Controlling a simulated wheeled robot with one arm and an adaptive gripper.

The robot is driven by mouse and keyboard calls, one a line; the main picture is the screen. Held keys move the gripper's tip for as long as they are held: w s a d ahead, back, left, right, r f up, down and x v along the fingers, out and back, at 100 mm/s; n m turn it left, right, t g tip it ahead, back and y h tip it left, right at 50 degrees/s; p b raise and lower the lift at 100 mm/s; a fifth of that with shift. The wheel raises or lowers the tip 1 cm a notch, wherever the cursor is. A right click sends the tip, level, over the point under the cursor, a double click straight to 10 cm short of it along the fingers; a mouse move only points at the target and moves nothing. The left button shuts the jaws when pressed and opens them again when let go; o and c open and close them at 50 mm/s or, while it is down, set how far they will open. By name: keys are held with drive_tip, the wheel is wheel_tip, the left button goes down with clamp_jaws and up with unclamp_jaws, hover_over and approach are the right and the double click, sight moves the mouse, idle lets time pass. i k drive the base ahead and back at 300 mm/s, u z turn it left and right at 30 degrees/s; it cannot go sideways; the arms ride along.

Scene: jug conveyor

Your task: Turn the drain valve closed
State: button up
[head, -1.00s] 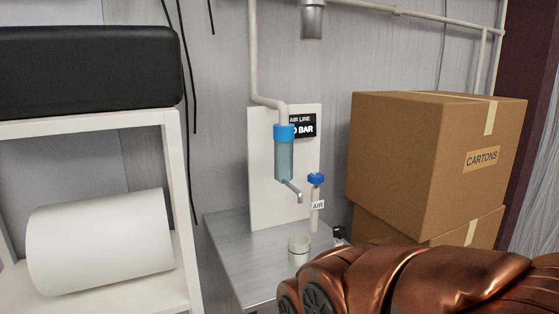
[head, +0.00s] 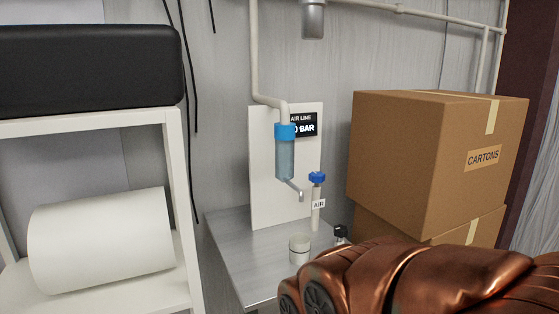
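An air filter with a blue cap and translucent blue bowl (head: 286,158) hangs on a pipe before a white panel. A small metal drain piece (head: 296,189) slants down to the right from the bowl's underside. Just right of it, a blue handle (head: 317,178) sits atop a short upright pipe tagged "AIR". I cannot tell from this distance whether the drain is open or closed. My copper-coloured arm (head: 420,280) fills the lower right. My gripper is not recognisable in view.
Stacked cartons (head: 420,155) stand right. A white shelf (head: 172,125) with a roll (head: 100,240) stands left.

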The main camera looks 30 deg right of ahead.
sight(340, 232)
drive_tip(key=z, duration=1.7)
drive_tip(key=i, duration=0.75)
drive_tip(key=u, duration=1.8)
